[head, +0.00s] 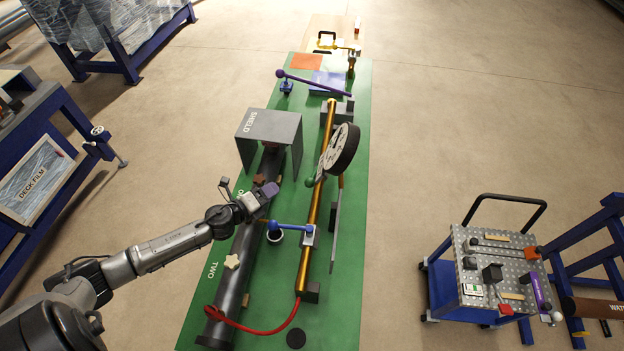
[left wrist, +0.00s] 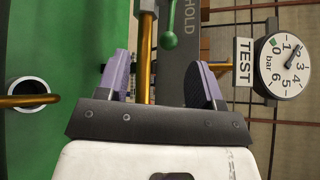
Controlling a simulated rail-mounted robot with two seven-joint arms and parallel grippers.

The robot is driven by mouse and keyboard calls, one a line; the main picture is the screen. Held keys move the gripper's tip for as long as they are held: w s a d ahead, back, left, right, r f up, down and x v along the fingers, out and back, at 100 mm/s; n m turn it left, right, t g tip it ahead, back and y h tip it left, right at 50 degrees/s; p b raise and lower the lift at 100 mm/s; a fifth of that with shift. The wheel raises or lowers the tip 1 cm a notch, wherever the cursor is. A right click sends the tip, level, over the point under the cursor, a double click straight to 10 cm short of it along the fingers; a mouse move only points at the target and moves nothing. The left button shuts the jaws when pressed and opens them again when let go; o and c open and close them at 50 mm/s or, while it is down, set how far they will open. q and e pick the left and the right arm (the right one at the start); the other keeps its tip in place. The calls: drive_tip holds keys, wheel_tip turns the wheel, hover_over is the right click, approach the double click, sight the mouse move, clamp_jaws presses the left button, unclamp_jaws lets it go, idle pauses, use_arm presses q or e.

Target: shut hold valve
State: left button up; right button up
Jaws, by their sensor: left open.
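The grey plate lettered HOLD (left wrist: 192,18) stands beside the brass pipe in the left wrist view; it is nearly edge-on in the head view (head: 336,225). A green lever with a ball knob (left wrist: 168,40) hangs in front of it; the knob also shows in the head view (head: 311,182). The brass pipe (head: 316,200) runs along the green bench. My left gripper (head: 265,191) has purple finger pads and is open, with nothing held, over the dark pipe, left of the green knob. In its wrist view (left wrist: 162,85) the knob lies ahead, beyond the fingertips. My right gripper is out of view.
The shield box (head: 268,126) stands close beyond my left gripper. A blue lever (head: 290,228) is nearby on the brass pipe. The round TEST gauge (left wrist: 285,65) rises beside the pipe. A purple lever (head: 315,83) lies farther back. A cart (head: 480,265) stands right, with clear floor between.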

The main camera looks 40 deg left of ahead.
sight(310, 181)
use_arm(q)
drive_tip(key=w+d+f+m+h, duration=0.1)
drive_tip(key=w+d, duration=0.1)
drive_tip(key=w, duration=0.2)
drive_tip(key=w+d+m, duration=0.1)
drive_tip(key=w+d, duration=0.1)
drive_tip(key=w, duration=0.2)
drive_tip(key=w+d+f+m+h, duration=0.1)
drive_tip(key=w, duration=0.3)
drive_tip(key=shift+w+d+f+h+p, duration=0.3)
drive_tip(key=shift+w+d+f+p, duration=0.05)
drive_tip(key=shift+d+p, duration=0.05)
clamp_jaws()
idle(0.5)
